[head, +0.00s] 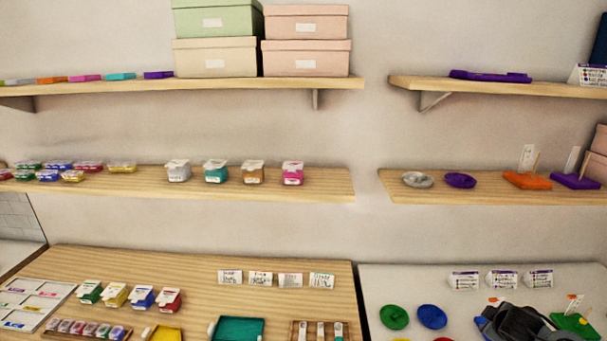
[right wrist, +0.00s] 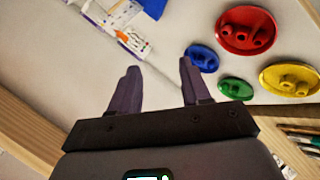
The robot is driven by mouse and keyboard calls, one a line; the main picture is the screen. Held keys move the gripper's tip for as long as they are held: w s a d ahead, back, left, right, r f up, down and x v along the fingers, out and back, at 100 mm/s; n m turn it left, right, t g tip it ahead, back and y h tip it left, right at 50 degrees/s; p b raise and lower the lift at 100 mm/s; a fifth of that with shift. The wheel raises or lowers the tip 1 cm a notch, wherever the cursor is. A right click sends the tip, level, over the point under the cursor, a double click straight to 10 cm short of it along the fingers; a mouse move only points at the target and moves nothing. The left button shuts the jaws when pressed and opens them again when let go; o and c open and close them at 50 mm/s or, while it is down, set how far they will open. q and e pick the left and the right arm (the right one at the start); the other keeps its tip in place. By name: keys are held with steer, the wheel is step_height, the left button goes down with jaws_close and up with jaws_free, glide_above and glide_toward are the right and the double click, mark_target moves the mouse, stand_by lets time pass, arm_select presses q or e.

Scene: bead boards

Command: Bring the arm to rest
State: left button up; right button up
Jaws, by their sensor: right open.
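My right gripper (right wrist: 158,85) is open in the right wrist view, its two dark fingers apart with nothing between them. In the head view my right gripper (head: 513,325) shows as a dark shape at the bottom right, over the white table; its fingers are hard to make out there. In the right wrist view a blue round piece (right wrist: 205,56) lies just beside the right finger, and a green one (right wrist: 235,88) lies near it. My left gripper is in neither view.
A red dish (right wrist: 232,38) and a yellow dish (right wrist: 276,78) lie on the white table. In the head view, a green board with a peg (head: 575,325) is right of my gripper. The wooden table (head: 190,275) holds small boxes and trays. Shelves (head: 480,185) run along the wall.

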steer(key=s+d+r+m+g+h, duration=0.2)
steer(key=s+d+m+g+h, duration=0.1)
steer(key=s+d+m+g, duration=0.45)
steer(key=s+a+f+n+t+y, duration=0.1)
steer(key=s+a+f, duration=0.35)
steer(key=a, duration=0.35)
steer(key=s+a+f+n+t+y, duration=0.1)
steer(key=s+a+f, duration=0.2)
steer(key=a+f, duration=0.4)
steer(key=s+a+f+n+t+y, duration=0.15)
steer(key=s+a+f, duration=0.25)
steer(key=a, duration=0.4)
steer(key=s+a+y, duration=0.2)
steer(key=s+a, duration=0.9)
steer(key=s+a+r+y, duration=0.25)
steer(key=s+a, duration=0.25)
steer(key=s, duration=0.3)
step_height(320, 180, up, 26)
steer(key=p, duration=2.6)
step_height(320, 180, down, 54)
steer(key=b, duration=5.3)
steer(key=shift+r+m+b, duration=0.15)
steer(key=shift+m+b, duration=0.15)
steer(key=shift+b, duration=0.1)
